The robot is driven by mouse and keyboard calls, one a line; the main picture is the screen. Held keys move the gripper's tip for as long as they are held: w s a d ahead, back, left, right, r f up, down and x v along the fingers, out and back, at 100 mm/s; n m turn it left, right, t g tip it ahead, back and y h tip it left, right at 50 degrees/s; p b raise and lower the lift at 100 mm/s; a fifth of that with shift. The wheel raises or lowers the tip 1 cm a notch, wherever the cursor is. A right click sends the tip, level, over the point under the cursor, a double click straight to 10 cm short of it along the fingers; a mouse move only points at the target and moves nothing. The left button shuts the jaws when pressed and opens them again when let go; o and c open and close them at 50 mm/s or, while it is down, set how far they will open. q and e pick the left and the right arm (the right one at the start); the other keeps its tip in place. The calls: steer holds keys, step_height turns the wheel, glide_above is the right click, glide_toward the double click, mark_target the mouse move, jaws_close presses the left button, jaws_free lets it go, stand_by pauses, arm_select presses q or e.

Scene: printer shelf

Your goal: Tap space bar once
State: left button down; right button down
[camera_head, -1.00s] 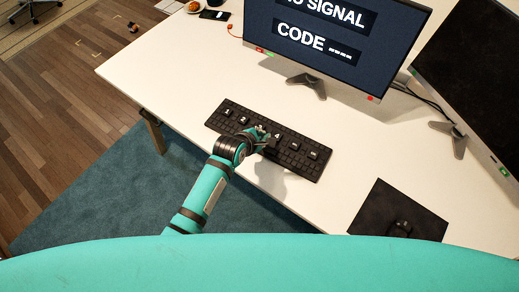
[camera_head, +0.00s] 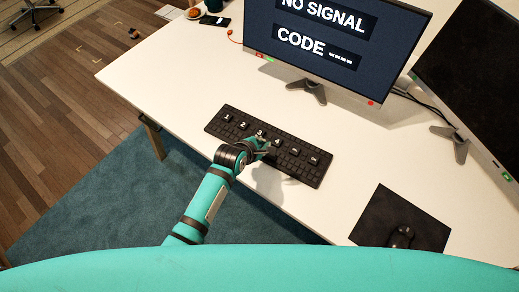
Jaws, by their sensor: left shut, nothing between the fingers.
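A black keyboard (camera_head: 312,170) lies on the white desk, slanting down to the right. Several large raised keys with white labels, such as 1, 2, 3 and 4, stand out along it. My left gripper (camera_head: 262,146) is shut and empty over the middle of the keyboard, near its front edge. The gripper and wrist cover part of the lower key rows, and the space bar cannot be made out. Whether the fingertips touch a key cannot be told. My right gripper is not in view.
A monitor (camera_head: 318,40) reading "NO SIGNAL CODE" stands behind the keyboard on the desk (camera_head: 180,80). A second, dark monitor (camera_head: 470,75) stands at the right. A mouse (camera_head: 401,236) rests on a black pad (camera_head: 375,215). A phone (camera_head: 215,20) lies at the back left.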

arm_select(q)
steer(key=shift+f, duration=0.1)
stand_by(0.6)
steer(key=shift+f, duration=0.3)
steer(key=shift+f, duration=0.45)
stand_by(0.5)
stand_by(0.3)
steer(key=shift+r+p, duration=0.9)
step_height(320, 180, up, 5)
steer(key=p, duration=0.5)
steer(key=shift+p, duration=0.35)
